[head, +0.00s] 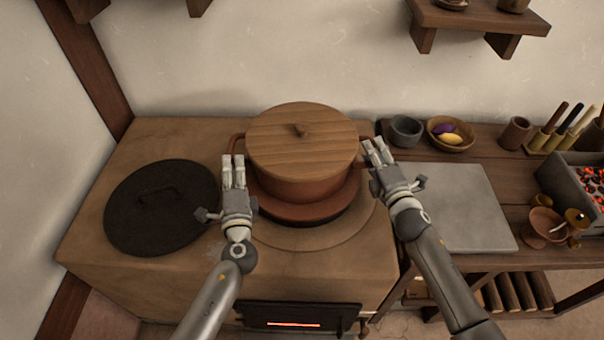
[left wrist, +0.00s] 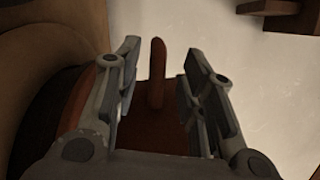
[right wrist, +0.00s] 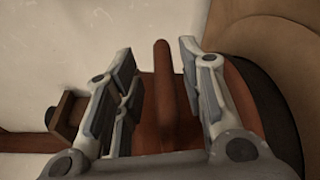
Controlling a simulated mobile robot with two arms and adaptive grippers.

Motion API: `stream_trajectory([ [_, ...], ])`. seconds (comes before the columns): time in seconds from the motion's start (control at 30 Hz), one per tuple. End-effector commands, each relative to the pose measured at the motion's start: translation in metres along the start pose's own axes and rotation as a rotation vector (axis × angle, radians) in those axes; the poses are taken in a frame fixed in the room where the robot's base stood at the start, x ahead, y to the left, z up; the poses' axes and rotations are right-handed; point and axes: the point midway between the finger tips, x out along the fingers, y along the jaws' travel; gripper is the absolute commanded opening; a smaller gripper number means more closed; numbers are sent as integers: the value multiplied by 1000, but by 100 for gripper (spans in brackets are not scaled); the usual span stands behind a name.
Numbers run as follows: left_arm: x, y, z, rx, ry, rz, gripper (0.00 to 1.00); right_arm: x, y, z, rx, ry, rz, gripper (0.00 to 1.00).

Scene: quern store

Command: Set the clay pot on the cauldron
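The clay pot (head: 305,188), reddish brown under a round wooden lid (head: 302,145), stands upright over the round opening of the stove. Below it shows a wider reddish rim (head: 300,210) with a dark edge, seemingly the cauldron; whether the pot rests on it is hidden. My left gripper (head: 233,162) is at the pot's left handle; in the left wrist view the handle (left wrist: 157,75) stands between its spread fingers. My right gripper (head: 377,150) is at the right side; in the right wrist view that handle (right wrist: 163,80) is between spread fingers.
A black lid (head: 160,222) lies on the stove top (head: 90,235) at left. At right, a table holds a grey slab (head: 460,205), a grey bowl (head: 405,131), a wooden bowl (head: 440,143) and a coal brazier (head: 565,185). A wall shelf (head: 480,18) hangs above.

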Motion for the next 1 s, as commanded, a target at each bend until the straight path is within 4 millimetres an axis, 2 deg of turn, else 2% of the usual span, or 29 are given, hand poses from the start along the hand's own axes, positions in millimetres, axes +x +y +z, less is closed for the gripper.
stream_trajectory([
  [0.1,-18,0,0,2,0,0,37,0,0,0,0,0,0,37],
  [0.2,-26,0,0,2,0,0,37,0,0,0,0,0,0,37],
  [0.43,-32,0,0,1,-1,-1,37,-11,-1,0,0,0,-1,37],
  [0.57,-31,0,0,1,-1,-1,37,-31,-1,0,0,0,-2,37],
  [0.8,-31,0,0,1,-1,-1,37,-78,-1,0,0,1,-2,37],
  [1.0,-31,0,0,1,-1,-1,37,-106,-1,0,0,0,-1,37],
])
